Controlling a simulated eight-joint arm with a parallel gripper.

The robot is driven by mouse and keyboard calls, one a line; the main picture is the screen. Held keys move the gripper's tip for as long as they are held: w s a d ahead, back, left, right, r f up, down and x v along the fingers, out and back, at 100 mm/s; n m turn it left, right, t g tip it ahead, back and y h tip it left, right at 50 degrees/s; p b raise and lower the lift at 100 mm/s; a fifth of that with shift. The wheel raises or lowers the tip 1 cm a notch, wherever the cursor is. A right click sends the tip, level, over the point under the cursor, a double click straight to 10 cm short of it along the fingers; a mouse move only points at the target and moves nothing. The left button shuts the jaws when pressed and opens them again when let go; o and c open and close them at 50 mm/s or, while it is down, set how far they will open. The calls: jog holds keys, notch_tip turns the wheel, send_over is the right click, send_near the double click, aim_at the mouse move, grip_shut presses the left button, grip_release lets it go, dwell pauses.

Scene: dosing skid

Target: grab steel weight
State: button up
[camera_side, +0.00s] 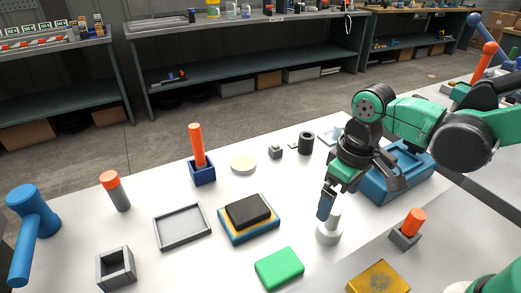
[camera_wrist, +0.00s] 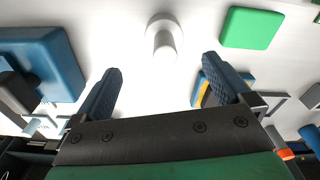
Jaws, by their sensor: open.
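A pale, stepped cylinder (camera_side: 328,236), broad at the base with a narrower top, stands upright on the white table. It looks like the steel weight, though its metal is hard to tell. My gripper (camera_side: 327,206) is low over it in the side view, and one blue finger covers part of its top. In the wrist view the weight (camera_wrist: 164,38) stands ahead of the fingertips, roughly centred between them. My gripper (camera_wrist: 164,80) is open, with nothing between its two blue fingers. Whether a finger touches the weight cannot be told.
A blue bin (camera_side: 385,185) stands close right of my gripper. A green block (camera_side: 279,268) and a blue-yellow-black stack (camera_side: 248,216) lie to the left. An orange-topped peg in a grey holder (camera_side: 405,236) stands right. Bare table lies directly around the weight.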

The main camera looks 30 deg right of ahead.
aim_at(335, 210)
jog(key=shift+s+a+f+g, duration=0.15)
jog(key=shift+a+f+g, duration=0.15)
jog(key=shift+f, duration=2.9)
grip_shut()
